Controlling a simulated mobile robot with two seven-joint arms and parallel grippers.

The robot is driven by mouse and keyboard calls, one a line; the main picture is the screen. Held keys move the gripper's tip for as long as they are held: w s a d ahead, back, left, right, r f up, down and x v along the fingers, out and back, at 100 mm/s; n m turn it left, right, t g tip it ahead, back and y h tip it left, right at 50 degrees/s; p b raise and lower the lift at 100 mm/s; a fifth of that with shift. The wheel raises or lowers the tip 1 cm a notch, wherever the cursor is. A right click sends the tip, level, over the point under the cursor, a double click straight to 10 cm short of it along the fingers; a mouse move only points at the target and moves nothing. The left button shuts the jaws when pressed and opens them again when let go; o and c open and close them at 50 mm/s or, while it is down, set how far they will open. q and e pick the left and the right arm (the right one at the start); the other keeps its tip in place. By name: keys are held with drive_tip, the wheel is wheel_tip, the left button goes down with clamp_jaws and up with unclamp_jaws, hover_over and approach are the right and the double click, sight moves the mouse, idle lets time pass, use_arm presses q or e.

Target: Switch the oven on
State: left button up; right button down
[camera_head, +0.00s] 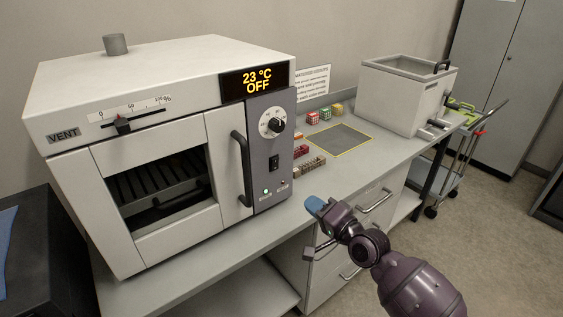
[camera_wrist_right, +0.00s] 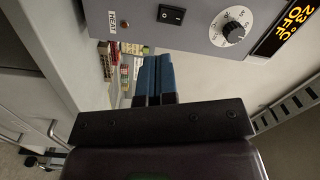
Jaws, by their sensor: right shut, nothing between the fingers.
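The white oven (camera_head: 165,60) stands on the bench at the left, with its windowed door closed. Its display (camera_head: 256,81) reads "23 °C OFF". On its grey control panel are a round dial (camera_head: 272,124) and, below it, a black rocker switch (camera_head: 274,163). In the right wrist view the switch (camera_wrist_right: 171,14) and dial (camera_wrist_right: 233,27) show at the top. My right gripper (camera_head: 315,205) is shut and empty, in front of and to the right of the panel's lower part. Its blue fingertips (camera_wrist_right: 154,75) are together, apart from the switch. My left gripper is out of view.
Small coloured blocks (camera_head: 312,118), racks of vials (camera_head: 308,168) and a grey mat (camera_head: 338,141) lie on the bench right of the oven. A lidded grey bath (camera_head: 400,95) stands farther right. Drawers with handles (camera_head: 376,201) are under the bench, near my right arm.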

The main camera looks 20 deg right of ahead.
drive_tip(key=m, duration=0.1)
drive_tip(key=r+m+t, duration=0.1)
drive_tip(key=m, duration=0.1)
drive_tip(key=r+m, duration=0.1)
drive_tip(key=shift+w+d+m+t, duration=0.15)
drive_tip(key=shift+d+m+t, duration=0.15)
drive_tip(key=shift+m, duration=0.1)
drive_tip(key=shift+w, duration=0.1)
approach(276, 160)
drive_tip(key=p+x, duration=0.1)
drive_tip(key=x, duration=0.6)
drive_tip(key=shift+w, duration=0.25)
